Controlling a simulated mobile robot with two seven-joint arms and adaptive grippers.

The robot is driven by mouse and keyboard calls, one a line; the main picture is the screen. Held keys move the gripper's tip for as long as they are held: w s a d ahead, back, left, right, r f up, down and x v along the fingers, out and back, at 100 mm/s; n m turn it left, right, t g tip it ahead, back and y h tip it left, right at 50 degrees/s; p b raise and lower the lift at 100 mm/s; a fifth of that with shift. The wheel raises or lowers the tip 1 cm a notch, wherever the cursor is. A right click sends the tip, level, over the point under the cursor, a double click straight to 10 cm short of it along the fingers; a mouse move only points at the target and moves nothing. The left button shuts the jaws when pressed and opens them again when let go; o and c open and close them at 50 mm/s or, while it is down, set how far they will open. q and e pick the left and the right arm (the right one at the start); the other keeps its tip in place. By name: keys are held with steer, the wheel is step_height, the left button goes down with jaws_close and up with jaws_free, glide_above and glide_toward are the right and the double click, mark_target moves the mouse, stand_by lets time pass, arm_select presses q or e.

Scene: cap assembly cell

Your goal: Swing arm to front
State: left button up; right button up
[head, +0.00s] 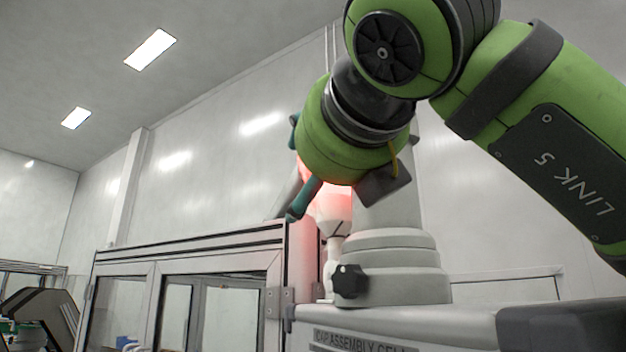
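My green and black arm, with "LINK 5" on a dark plate (575,165), comes in from the right and reaches across the upper middle. Its wrist (345,135) points away from me. The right gripper (300,170) is mostly hidden behind the wrist. One teal finger (304,198) sticks out down-left and a small teal part shows higher up. I cannot tell how far the fingers are apart or whether they hold anything. My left gripper is not seen.
Behind the wrist stands a pale stepped column (390,265) with a black knob (349,281), beside a red-glowing part (333,205). A framed glass-door enclosure (180,268) is to the left. A dark machine-like shape (50,312) is at lower left. The upper left is clear.

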steer(key=b+v, duration=0.2)
steer(key=v, duration=0.5)
steer(key=shift+s+d, duration=0.25)
steer(key=shift+d, duration=0.25)
steer(key=shift+b, duration=0.3)
steer(key=v, duration=1.2)
